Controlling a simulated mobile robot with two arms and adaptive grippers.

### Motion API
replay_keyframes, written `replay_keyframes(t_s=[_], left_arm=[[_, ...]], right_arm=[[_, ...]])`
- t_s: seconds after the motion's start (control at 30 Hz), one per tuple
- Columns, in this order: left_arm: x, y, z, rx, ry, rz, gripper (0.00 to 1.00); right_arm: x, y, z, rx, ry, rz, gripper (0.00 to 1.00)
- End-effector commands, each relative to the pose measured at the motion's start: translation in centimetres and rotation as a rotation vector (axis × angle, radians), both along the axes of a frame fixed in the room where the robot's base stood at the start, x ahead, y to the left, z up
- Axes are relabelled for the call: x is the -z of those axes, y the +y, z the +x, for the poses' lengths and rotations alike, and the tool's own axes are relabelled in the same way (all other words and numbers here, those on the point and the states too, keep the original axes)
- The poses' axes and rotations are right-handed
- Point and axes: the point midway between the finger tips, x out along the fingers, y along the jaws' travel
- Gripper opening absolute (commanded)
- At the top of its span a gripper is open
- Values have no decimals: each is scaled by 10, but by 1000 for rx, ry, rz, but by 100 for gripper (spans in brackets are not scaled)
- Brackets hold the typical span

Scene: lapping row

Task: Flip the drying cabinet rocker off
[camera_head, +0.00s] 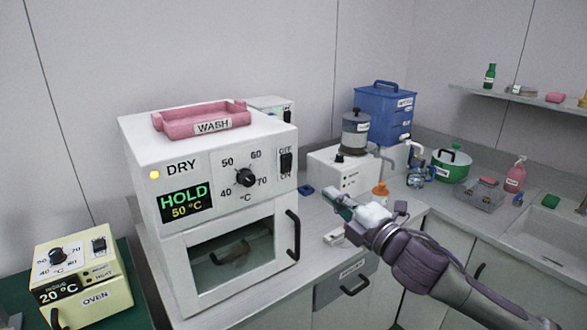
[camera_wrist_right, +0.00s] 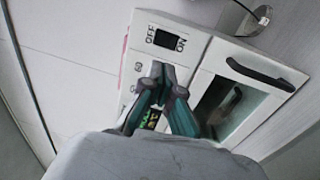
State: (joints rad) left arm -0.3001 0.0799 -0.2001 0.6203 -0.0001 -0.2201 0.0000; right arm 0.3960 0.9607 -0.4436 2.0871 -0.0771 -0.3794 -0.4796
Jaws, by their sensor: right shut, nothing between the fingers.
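The white drying cabinet (camera_head: 222,205) stands on the counter, its face marked DRY. Its black rocker (camera_head: 286,162) is at the right end of the panel, between OFF above and ON below. The rocker also shows in the right wrist view (camera_wrist_right: 165,40); which side is pressed in I cannot tell. The yellow lamp is lit and the display (camera_head: 187,204) reads HOLD 50 °C. My right gripper (camera_head: 337,198) is shut and empty, to the right of the cabinet and lower than the rocker. In the wrist view its teal fingertips (camera_wrist_right: 166,76) appear just below the rocker. My left gripper is not in view.
A pink WASH tray (camera_head: 203,122) lies on top of the cabinet. The cabinet door handle (camera_head: 293,235) sticks out below the rocker. A yellow oven (camera_head: 82,272) with its own rocker stands at left. A white device (camera_head: 343,175) is behind my right gripper.

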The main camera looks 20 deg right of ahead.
Motion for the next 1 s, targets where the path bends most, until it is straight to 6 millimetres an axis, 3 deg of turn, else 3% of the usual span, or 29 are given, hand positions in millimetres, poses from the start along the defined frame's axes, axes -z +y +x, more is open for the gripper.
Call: replay_keyframes(t_s=[0.33, 0.47, 1.0], left_arm=[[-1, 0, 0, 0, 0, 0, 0], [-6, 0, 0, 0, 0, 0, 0], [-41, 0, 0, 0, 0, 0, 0]], right_arm=[[-2, 1, 1, -1, -2, 0, 0], [-5, 4, 10, -1, -3, 2, 0], [-19, 40, 108, -1, -1, 2, 0]])
